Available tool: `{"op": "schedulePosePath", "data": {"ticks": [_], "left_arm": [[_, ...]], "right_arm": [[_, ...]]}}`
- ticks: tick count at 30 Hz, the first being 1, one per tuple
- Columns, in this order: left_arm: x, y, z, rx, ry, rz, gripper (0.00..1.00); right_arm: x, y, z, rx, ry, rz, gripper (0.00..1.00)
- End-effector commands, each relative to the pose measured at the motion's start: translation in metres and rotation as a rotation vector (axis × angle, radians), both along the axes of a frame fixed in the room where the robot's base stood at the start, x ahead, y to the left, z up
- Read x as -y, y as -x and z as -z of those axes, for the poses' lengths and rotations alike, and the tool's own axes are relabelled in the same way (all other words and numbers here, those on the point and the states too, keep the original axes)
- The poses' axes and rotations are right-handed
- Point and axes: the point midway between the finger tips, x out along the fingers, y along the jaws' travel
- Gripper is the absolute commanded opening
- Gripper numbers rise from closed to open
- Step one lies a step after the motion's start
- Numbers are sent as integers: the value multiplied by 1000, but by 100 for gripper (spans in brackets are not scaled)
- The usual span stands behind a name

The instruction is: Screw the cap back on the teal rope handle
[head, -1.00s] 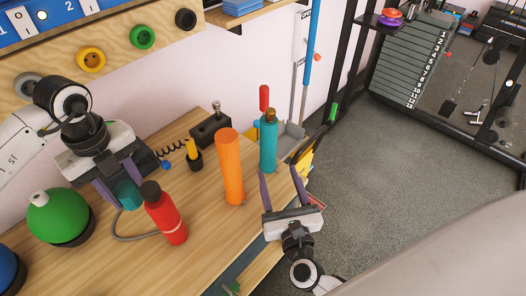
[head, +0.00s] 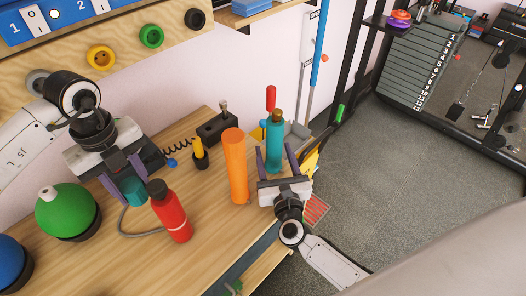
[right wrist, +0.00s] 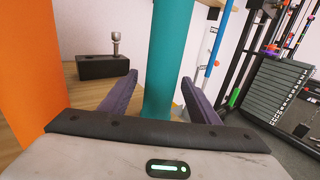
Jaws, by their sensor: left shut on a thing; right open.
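The teal rope handle (head: 275,148) stands upright near the back right of the table, with a narrower brownish-gold top. My right gripper (head: 275,154) is open, with its purple fingers on either side of the handle's body. In the right wrist view the handle (right wrist: 166,60) rises between the two fingers (right wrist: 160,80), and its top is out of frame. My left gripper (head: 134,191) is shut on a short teal piece, which looks like the cap (head: 134,194), at the left behind the red bottle. The fingers partly hide it.
An orange cylinder (head: 236,170) stands just left of the handle. A red bottle (head: 171,215) stands close to my left gripper. A yellow piece in a black holder (head: 199,153) and a dark block with a knob (head: 220,127) are behind. A green ball (head: 65,210) is at left.

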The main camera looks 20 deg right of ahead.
Motion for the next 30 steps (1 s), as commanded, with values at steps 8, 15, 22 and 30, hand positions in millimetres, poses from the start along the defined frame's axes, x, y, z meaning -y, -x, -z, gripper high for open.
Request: {"op": "schedulePosePath", "data": {"ticks": [8,15,22,30], "left_arm": [[0,0,0,0,0,0,17],[0,0,0,0,0,0,17],[0,0,0,0,0,0,17],[0,0,0,0,0,0,17]], "right_arm": [[4,-12,0,-1,1,1,56],[4,-12,0,0,1,1,51],[4,-12,0,0,1,1,12],[4,-12,-2,4,1,2,1]]}}
